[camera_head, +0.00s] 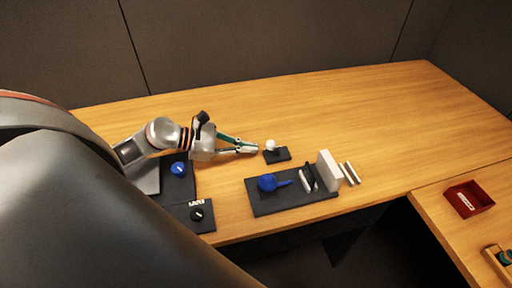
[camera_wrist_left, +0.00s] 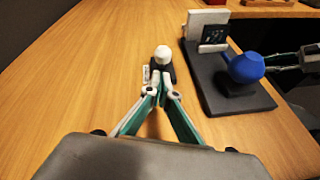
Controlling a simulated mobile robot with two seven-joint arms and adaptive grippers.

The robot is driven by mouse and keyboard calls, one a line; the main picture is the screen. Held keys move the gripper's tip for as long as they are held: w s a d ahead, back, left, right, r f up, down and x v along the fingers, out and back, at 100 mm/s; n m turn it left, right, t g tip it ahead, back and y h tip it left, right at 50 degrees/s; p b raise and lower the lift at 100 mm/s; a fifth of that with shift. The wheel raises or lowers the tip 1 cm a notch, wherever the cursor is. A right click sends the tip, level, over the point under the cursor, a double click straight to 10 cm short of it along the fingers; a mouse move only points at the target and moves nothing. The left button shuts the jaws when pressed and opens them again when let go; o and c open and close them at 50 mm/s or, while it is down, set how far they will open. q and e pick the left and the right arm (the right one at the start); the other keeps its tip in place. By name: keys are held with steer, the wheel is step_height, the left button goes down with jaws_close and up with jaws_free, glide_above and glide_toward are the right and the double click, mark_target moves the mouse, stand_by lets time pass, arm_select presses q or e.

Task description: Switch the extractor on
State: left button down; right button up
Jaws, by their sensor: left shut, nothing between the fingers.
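A small dark base (camera_head: 278,156) with a white ball knob (camera_head: 270,145) stands on the table. The white knob (camera_wrist_left: 162,53) is straight ahead in the wrist view, with a small pale label (camera_wrist_left: 146,74) beside its base; I cannot read the label, so I cannot tell if this is the extractor's switch. My left gripper (camera_head: 256,149) is shut and empty, its tips just left of the base in the head view. In the wrist view the closed tips (camera_wrist_left: 161,88) cover part of the base. I cannot tell whether they touch it.
A red tray (camera_head: 470,199) is at right. Grey-and-teal parts, apparently my right gripper, show at the wrist view's right edge.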

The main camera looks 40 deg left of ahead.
mark_target(273, 149)
arm_select(q)
steer(key=shift+x, duration=1.3)
arm_select(e)
steer(key=shift+r, duration=0.25)
arm_select(q)
steer(key=shift+w, duration=0.1)
arm_select(e)
steer(key=shift+r, duration=0.1)
arm_select(q)
steer(key=shift+r+p, duration=0.15)
steer(key=shift+p, duration=0.2)
steer(key=shift+r, duration=0.1)
steer(key=shift+g+y, duration=0.3)
arm_select(e)
steer(key=shift+s+r, duration=0.45)
steer(key=shift+s, duration=0.15)
arm_select(q)
steer(key=shift+p, duration=0.3)
arm_select(e)
steer(key=shift+s, duration=0.1)
